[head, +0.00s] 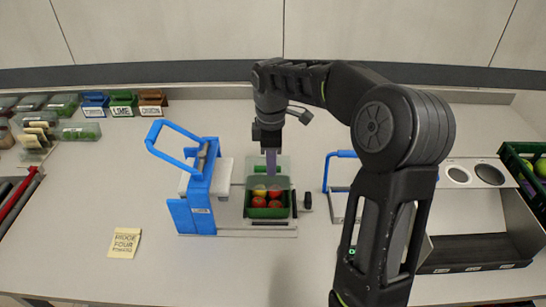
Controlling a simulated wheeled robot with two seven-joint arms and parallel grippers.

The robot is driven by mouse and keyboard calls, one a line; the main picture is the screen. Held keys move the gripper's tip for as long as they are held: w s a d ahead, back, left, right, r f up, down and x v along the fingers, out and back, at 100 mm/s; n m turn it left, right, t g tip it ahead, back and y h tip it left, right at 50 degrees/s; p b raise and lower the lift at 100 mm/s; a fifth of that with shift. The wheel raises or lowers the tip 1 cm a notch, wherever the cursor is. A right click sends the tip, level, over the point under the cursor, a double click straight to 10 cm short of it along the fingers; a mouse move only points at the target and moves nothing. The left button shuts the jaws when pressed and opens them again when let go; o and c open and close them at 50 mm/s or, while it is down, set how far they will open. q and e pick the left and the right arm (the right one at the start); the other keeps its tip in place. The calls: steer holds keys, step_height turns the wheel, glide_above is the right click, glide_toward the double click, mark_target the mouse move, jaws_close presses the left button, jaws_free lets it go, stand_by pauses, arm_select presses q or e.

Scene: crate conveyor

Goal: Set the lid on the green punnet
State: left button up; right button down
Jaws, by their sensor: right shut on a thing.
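The green punnet (268,213) stands near the middle of the counter, holding red and yellow round produce. My right gripper (270,150) points down above the punnet's back edge. It is shut on the clear, pale green lid (283,166), which shows above and behind the produce. A purple-grey strip shows just below the jaws. I cannot tell whether the lid touches the punnet's rim. My left gripper is not in view.
A blue hand-lever device (202,190) stands left of the punnet, and a blue-handled frame (341,155) stands right. A yellow note (125,242) lies front left. Small labelled bins (124,105) line the back left. A green crate of produce (520,160) is far right.

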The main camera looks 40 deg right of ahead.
mark_target(272, 181)
steer(key=shift+f, duration=0.15)
step_height(272, 181, down, 5)
steer(key=b, duration=0.4)
steer(key=shift+f+b, duration=0.65)
steer(key=shift+f, duration=0.25)
steer(key=c, duration=0.9)
jaws_free()
steer(key=shift+c, duration=0.2)
steer(key=shift+r, duration=0.1)
steer(key=shift+r+p, duration=2.85)
steer(key=shift+r, duration=0.6)
